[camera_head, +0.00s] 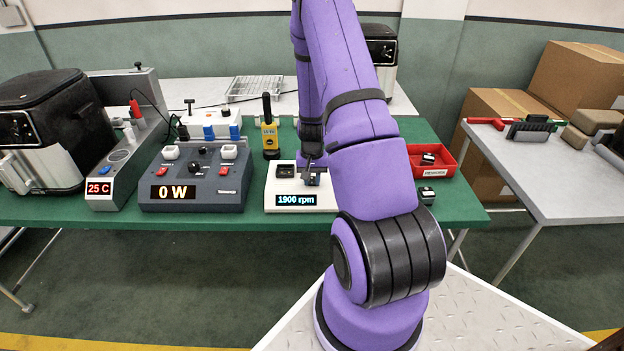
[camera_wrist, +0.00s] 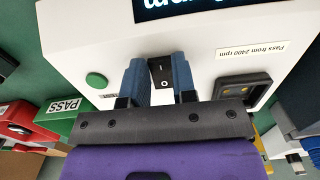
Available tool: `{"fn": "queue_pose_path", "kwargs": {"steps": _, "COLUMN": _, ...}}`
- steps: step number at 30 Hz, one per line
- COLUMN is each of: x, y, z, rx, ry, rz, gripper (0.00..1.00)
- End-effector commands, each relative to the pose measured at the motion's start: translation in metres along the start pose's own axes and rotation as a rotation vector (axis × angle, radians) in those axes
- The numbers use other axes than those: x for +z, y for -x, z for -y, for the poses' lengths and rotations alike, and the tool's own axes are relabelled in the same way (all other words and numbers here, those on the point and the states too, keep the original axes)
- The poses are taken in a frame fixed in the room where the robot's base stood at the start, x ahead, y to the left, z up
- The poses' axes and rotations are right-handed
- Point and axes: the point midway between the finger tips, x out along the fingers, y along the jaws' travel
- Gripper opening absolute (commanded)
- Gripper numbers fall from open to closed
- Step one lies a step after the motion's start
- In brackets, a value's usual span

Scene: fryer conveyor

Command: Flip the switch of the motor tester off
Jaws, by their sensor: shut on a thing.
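The motor tester (camera_head: 272,199) is a white box on the green table, with a display reading 1900 rpm. In the wrist view, the motor tester (camera_wrist: 75,40) appears upside down, with a "Pass from 2400 rpm" label. Its black rocker switch (camera_wrist: 160,73), marked I and O, lies between the two blue fingers of my gripper (camera_wrist: 160,82). The arm and fingers hide the switch in the head view. A green button (camera_wrist: 96,80) and a black socket (camera_wrist: 243,92) flank it.
Left of the tester stands a grey power meter (camera_head: 193,186) showing 0 W, and a yellow handheld device (camera_head: 270,138) stands behind. A red bin (camera_head: 446,168) is to the right. A green PASS bin (camera_wrist: 60,108) shows in the wrist view, close to my gripper.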

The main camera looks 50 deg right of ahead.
Motion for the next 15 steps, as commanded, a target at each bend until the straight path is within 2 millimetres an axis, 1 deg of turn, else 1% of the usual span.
{"fn": "queue_pose_path", "kwargs": {"steps": 9, "x": -0.0049, "y": 0.0016, "z": 0.0002, "rx": 0.0, "ry": 0.0, "rz": 0.175, "gripper": 0.02}}
{"fn": "queue_pose_path", "kwargs": {"steps": 15, "x": -0.0052, "y": 0.0025, "z": 0.0001, "rx": 0.001, "ry": -0.001, "rz": 0.224, "gripper": 0.02}}
